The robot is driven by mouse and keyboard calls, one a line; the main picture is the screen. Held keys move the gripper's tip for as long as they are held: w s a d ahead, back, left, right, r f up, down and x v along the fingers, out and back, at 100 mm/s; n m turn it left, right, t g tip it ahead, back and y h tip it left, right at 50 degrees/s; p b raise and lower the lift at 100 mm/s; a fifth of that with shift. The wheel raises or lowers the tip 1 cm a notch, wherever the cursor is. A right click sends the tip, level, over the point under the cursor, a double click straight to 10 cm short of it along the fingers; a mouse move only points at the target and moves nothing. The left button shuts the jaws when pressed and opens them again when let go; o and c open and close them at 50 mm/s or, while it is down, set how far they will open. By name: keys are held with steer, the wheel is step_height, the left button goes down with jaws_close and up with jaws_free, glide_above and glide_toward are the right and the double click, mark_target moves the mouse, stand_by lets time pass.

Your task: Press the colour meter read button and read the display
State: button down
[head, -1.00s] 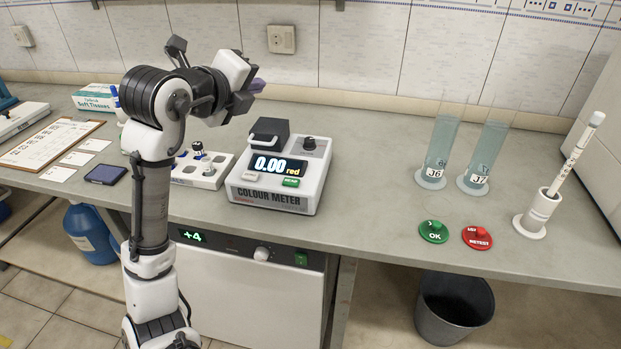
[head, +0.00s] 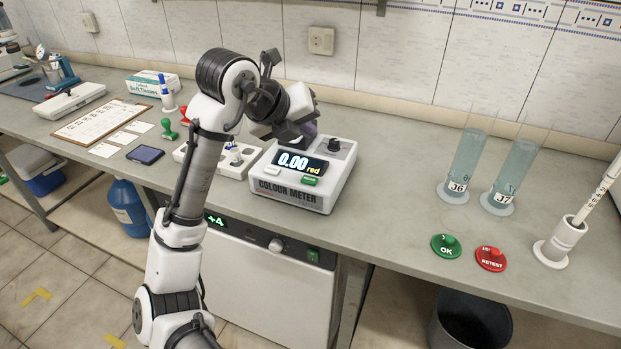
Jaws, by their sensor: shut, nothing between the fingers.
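The white colour meter (head: 305,189) stands on the bench near the middle of the head view. Its display (head: 300,163) reads 0.00 with the word "red" beside it. On its front top are a pale button (head: 271,170) at the left and a green button (head: 310,181) at the right; their lettering is too small to read surely. My gripper (head: 307,134) is over the meter's back left part and hides the dark lid there. It is shut and empty; its fingertips are hard to make out.
A white vial rack (head: 188,155) stands just left of the meter, partly behind my arm.

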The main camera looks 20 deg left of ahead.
steer(key=shift+f, duration=0.1)
steer(key=b, duration=0.6)
glide_toward(317, 178)
steer(key=w+f, duration=0.2)
steer(key=w, duration=0.1)
steer(key=w+f, duration=0.1)
steer(key=shift+w+d, duration=0.35)
steer(key=shift+d, duration=0.05)
stand_by(1.1)
steer(key=shift+f+b, duration=0.35)
steer(key=shift+b, duration=0.2)
steer(key=shift+f+b, duration=0.45)
stand_by(0.4)
stand_by(0.3)
steer(key=shift+r+p, duration=0.55)
steer(key=shift+r, duration=0.35)
steer(key=shift+r+p, duration=1.65)
steer(key=shift+r, duration=0.85)
